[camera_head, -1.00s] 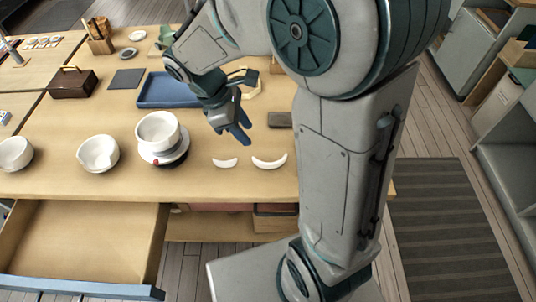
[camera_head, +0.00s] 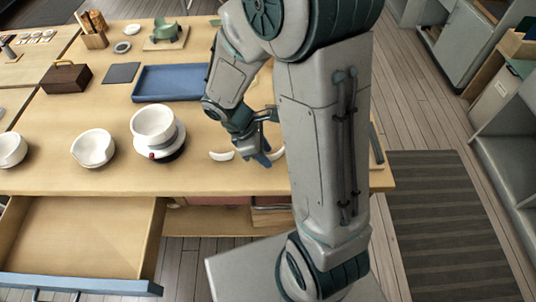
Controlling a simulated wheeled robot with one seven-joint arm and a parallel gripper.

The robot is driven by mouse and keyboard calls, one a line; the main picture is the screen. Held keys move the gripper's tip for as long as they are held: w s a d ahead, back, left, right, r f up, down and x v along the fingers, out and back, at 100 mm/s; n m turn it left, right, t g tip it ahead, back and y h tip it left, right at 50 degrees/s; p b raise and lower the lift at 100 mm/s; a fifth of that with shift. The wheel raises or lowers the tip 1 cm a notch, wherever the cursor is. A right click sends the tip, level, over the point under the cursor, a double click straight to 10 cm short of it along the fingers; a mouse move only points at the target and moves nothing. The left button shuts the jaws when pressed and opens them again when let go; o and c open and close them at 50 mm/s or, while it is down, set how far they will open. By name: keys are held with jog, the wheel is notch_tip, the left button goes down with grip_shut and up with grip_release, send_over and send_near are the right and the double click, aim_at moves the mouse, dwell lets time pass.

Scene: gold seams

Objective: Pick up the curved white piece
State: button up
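A small curved white piece (camera_head: 221,156) lies on the wooden table (camera_head: 200,182) near its front edge, to the left of my gripper. A second, larger curved white piece (camera_head: 278,153) shows only in part, between my gripper and my arm. My gripper (camera_head: 264,159) points down, with its blue fingers low at the left end of this larger piece. Whether the fingers touch it is unclear. The finger gap is too small to judge.
A white bowl (camera_head: 153,125) sits on a stand left of the small piece. A chipped white bowl (camera_head: 93,148) and another bowl (camera_head: 11,149) stand further left. A blue tray (camera_head: 170,83) lies behind. An open drawer (camera_head: 80,236) juts out at the front left.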

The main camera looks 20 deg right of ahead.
jog(key=shift+d+f, duration=0.1)
jog(key=shift+f, duration=0.15)
grip_shut()
jog(key=shift+r, duration=0.1)
jog(key=shift+r, duration=0.45)
jog(key=r, duration=0.3)
jog(key=shift+s+r+p, duration=0.3)
jog(key=shift+p, duration=0.05)
jog(key=s+d+r, duration=0.3)
jog(key=s+r, duration=0.3)
jog(key=s, duration=0.4)
jog(key=shift+s+d+r, duration=0.15)
jog(key=shift+d+r, duration=0.05)
jog(key=shift+d, duration=0.15)
